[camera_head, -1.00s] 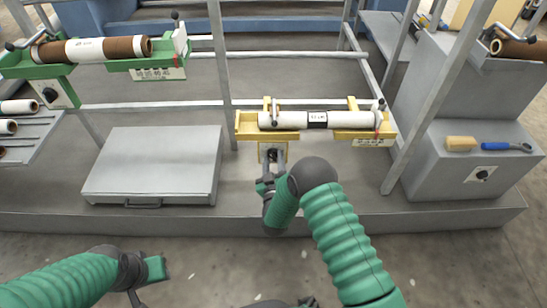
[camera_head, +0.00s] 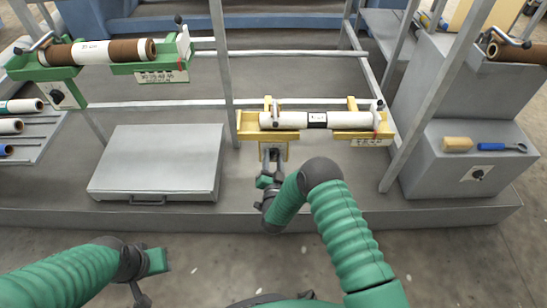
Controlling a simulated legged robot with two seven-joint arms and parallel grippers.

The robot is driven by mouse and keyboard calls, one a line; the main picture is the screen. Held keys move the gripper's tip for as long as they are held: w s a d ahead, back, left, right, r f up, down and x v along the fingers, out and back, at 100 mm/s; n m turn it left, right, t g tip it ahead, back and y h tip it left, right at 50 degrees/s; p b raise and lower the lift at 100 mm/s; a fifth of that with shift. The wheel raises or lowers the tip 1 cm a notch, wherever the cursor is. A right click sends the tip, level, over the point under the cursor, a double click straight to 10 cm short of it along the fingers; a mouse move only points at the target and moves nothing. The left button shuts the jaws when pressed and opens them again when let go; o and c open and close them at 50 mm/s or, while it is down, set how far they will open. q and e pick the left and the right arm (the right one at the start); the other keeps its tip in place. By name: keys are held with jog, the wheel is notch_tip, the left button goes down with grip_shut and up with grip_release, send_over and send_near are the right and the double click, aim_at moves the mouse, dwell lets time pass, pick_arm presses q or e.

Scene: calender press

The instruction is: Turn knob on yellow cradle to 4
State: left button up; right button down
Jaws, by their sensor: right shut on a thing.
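The yellow cradle (camera_head: 249,124) stands at the middle of the platform and holds a white roll (camera_head: 288,119) with a dark label band. A small panel hangs below the cradle's left end, with the knob (camera_head: 273,153) on it. My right gripper (camera_head: 272,164) is at the front of this panel, shut on the knob. Its fingers hide most of the knob, and its number marks are too small to read. My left gripper (camera_head: 146,291) is low at the left, over the floor, far from the cradle. Its fingers are only partly in view.
A green cradle (camera_head: 125,68) with a brown roll and its own knob (camera_head: 57,97) is at upper left. A grey flat box (camera_head: 157,163) lies left of my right gripper. A grey block (camera_head: 465,180) with a sponge (camera_head: 457,144) and a blue-handled tool (camera_head: 497,146) stands right. Upright posts flank the cradle.

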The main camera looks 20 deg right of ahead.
jog(key=m, duration=0.1)
jog(key=m+p, duration=0.1)
jog(key=m, duration=0.3)
jog(key=shift+s+a+f, duration=0.15)
jog(key=shift+f, duration=0.1)
jog(key=shift+a+m+p, duration=0.1)
jog(key=shift+m+p, duration=0.4)
jog(key=shift+m, duration=2)
jog(key=c, duration=1)
grip_release()
jog(key=shift+c, duration=0.2)
jog(key=shift+o, duration=0.6)
jog(key=shift+r, duration=0.25)
